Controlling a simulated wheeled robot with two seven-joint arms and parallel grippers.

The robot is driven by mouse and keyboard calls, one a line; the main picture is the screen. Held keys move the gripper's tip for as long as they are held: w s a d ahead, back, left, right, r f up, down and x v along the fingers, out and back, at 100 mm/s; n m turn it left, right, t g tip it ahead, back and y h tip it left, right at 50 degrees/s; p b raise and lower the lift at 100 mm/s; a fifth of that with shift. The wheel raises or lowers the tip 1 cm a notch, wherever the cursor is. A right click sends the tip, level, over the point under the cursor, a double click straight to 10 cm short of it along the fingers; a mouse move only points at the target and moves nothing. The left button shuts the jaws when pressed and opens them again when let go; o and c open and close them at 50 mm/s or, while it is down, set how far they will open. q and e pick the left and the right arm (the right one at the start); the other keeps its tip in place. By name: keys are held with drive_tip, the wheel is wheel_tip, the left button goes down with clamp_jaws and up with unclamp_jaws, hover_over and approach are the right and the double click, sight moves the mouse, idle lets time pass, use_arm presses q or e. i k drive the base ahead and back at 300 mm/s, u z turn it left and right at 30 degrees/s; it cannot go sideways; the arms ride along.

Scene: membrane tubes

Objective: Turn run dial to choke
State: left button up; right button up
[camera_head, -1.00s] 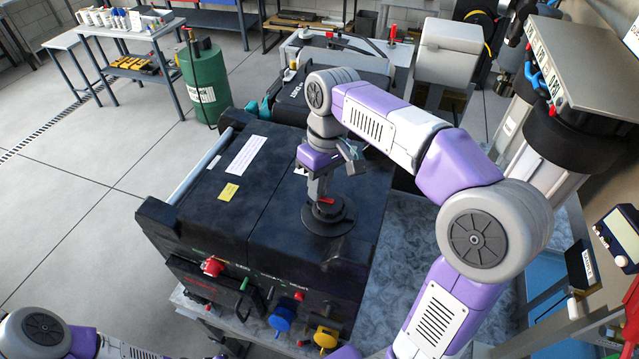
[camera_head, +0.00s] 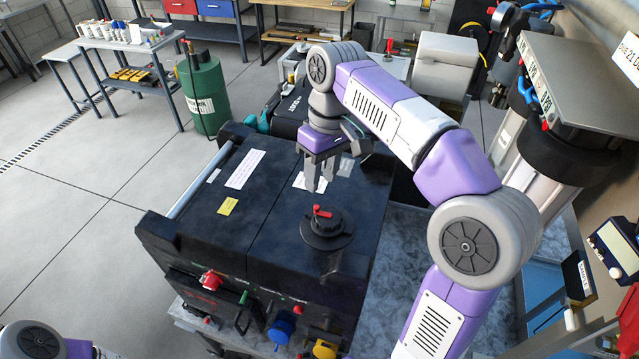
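A round black dial (camera_head: 327,238) with a red pointer lever (camera_head: 322,211) sits on top of the black machine (camera_head: 262,228). The lever lies across the middle of the dial; the markings around it are too small to read. My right gripper (camera_head: 320,187) points down just above and behind the dial, apart from it. Its two fingers are separated and nothing shows between them. My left arm shows only at the bottom left corner; its gripper is out of the frame.
The machine's front carries a red knob (camera_head: 212,280), a blue knob (camera_head: 281,328) and a yellow knob (camera_head: 324,349). A green tank (camera_head: 205,92) stands behind on the floor. Grey uprights and equipment crowd the right side. The floor at left is clear.

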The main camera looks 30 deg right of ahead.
sight(212, 282)
drive_tip(key=k, duration=1.5)
